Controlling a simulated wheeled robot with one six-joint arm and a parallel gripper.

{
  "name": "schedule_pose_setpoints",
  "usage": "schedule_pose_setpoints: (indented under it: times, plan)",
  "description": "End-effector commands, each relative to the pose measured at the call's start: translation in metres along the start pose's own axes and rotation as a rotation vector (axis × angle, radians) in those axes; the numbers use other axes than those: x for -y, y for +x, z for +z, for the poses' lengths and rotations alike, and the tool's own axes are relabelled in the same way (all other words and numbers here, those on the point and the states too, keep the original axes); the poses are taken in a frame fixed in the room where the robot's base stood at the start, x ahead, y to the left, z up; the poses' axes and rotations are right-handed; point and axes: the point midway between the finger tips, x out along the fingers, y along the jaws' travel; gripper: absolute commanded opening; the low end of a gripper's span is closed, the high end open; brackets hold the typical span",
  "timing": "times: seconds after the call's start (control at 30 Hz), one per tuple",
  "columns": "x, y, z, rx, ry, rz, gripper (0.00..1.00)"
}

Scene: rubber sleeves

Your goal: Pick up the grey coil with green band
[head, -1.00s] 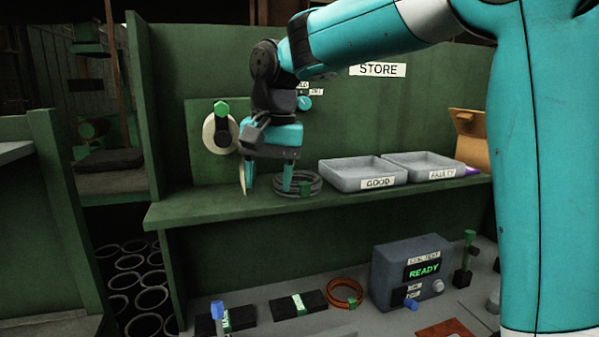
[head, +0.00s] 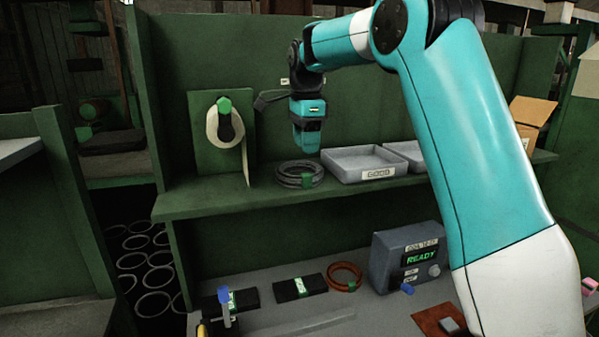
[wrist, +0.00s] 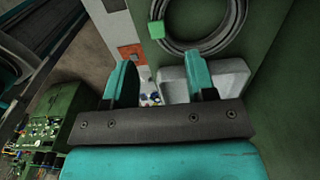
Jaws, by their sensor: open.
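The grey coil with green band (head: 287,180) lies flat on the green shelf, left of the tray labelled GOOD. Its green band (head: 307,181) faces the front right. My gripper (head: 306,146) is above the shelf, a little above the coil and near its right side, apart from it. In the wrist view the coil (wrist: 200,50) shows at the top, beyond the fingertips, with its band at its lower left. My gripper (wrist: 163,80) is open there, with nothing between its two teal fingers.
The GOOD tray (head: 344,176) stands close right of the coil, with another tray (head: 408,150) beyond it. A white roll (head: 212,126) hangs on a panel at the left. Below are an orange coil (head: 345,276), black blocks and a grey READY box (head: 390,267).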

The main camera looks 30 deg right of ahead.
Motion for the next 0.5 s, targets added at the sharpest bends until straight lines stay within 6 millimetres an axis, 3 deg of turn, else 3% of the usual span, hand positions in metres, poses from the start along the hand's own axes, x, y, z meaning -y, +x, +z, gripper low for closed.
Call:
schedule_pose_setpoints:
  times: [0.1, 0.37, 0.5]
  plan:
    - [0.0, 0.016, 0.0, 0.0, -0.001, 0.002, 0.51]
    - [-0.002, 0.037, 0.0, 0.0, -0.002, 0.003, 0.51]
    - [-0.003, 0.059, 0.0, 0.0, -0.002, 0.004, 0.51]
